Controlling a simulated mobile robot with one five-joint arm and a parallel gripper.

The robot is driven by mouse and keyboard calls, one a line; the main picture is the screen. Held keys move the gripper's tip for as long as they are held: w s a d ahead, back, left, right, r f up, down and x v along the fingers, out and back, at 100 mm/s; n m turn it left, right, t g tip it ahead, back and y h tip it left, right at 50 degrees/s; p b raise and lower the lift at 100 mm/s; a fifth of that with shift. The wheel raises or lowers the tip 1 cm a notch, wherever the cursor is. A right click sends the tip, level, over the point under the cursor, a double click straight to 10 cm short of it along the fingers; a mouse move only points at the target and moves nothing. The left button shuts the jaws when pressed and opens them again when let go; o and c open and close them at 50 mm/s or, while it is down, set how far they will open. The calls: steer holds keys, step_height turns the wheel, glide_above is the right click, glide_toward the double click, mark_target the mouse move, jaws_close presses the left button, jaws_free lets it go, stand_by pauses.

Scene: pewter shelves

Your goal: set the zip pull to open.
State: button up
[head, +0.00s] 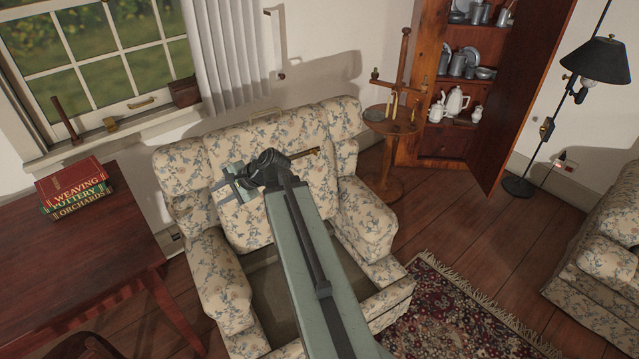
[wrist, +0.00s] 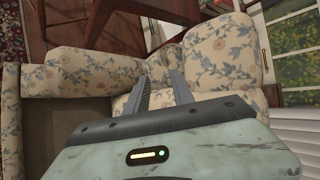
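The floral armchair (head: 285,140) stands below the window, and its fabric also fills much of the wrist view (wrist: 80,70). A short brass-coloured bar (head: 306,153) shows against the chair back, just right of my wrist; I cannot tell whether it is the zip pull. No zip line is clear in either view. My gripper (head: 226,183) is in front of the left part of the chair back. In the wrist view its two grey fingers (wrist: 162,76) are apart with nothing between them, over floral fabric. My arm hides part of the chair's seat and back.
A dark red table (head: 80,235) with stacked books (head: 72,188) stands at left. A small round table (head: 392,122) is right of the chair, before an open cupboard (head: 460,90). A floor lamp (head: 590,65) and floral sofa (head: 605,260) are at right. Floor shows around the rug (head: 460,310).

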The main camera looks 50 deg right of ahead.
steer(key=s+d+f+m+t+h+b, duration=0.1)
steer(key=d+f+m+t+h+b, duration=0.3)
steer(key=d+m+b, duration=0.85)
steer(key=m+t+h+b, duration=0.35)
steer(key=m+h, duration=0.25)
steer(key=m, duration=0.4)
glide_toward(317, 155)
steer(key=x, duration=0.2)
steer(key=shift+t, duration=0.45)
steer(key=x, duration=0.7)
steer(key=shift+w+d+f+p, duration=0.2)
steer(key=shift+w+f+p, duration=0.05)
steer(key=shift+p, duration=0.05)
jaws_close()
